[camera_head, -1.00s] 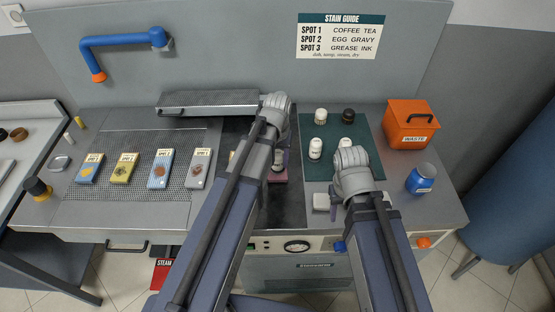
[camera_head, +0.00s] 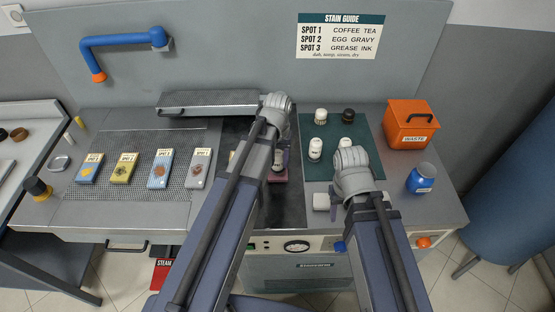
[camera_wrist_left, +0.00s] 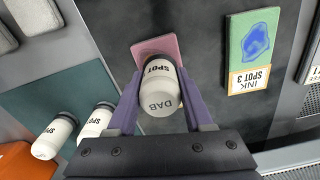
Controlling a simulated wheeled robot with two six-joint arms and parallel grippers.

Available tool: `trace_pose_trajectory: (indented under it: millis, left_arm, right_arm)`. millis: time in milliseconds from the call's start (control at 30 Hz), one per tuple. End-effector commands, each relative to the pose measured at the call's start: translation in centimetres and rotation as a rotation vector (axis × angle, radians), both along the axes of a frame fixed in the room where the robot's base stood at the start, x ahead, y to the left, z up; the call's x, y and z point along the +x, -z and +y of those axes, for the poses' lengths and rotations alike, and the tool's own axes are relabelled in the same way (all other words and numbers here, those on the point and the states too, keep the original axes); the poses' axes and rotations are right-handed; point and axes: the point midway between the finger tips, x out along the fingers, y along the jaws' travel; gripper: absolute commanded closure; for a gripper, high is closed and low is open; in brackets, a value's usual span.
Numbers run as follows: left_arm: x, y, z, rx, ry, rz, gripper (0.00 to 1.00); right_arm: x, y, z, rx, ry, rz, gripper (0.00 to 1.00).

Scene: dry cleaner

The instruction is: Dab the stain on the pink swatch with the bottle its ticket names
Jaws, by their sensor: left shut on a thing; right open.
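My left gripper (camera_wrist_left: 158,115) is shut on a white bottle (camera_wrist_left: 158,92) with a dark end, lettered SPOT and DAB; its number cannot be read. In the head view the bottle (camera_head: 278,165) shows beside my left wrist. The pink swatch (camera_wrist_left: 150,48) lies beyond the bottle on the dark board, also seen in the head view (camera_head: 280,179). The bottle overlaps the swatch in the wrist view; I cannot tell whether they touch. The swatch's stain and ticket are hidden.
A green swatch with a blue stain (camera_wrist_left: 257,42) is ticketed INK SPOT 3. Several bottles stand on the green mat (camera_head: 318,173). Several ticketed swatches lie on the perforated grid (camera_head: 140,150). An orange waste bin (camera_head: 408,125) and blue jar (camera_head: 421,180) stand right.

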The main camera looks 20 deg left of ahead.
Motion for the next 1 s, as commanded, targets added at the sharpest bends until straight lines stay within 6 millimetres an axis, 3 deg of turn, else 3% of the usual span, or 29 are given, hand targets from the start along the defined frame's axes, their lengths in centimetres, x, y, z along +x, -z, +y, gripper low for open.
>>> trace_pose_trajectory:
  millis: [267, 1000]
  left_arm:
    - [-0.1, -0.6, 0.0, 0.000, 0.000, 0.002, 1.00]
    - [0.0, -6.3, 0.0, 0.000, 0.000, 0.001, 1.00]
  right_arm:
    - [0.0, -0.6, 0.0, 0.000, 0.000, 0.000, 0.50]
    - [0.0, -6.3, 0.0, 0.000, -0.001, 0.000, 0.50]
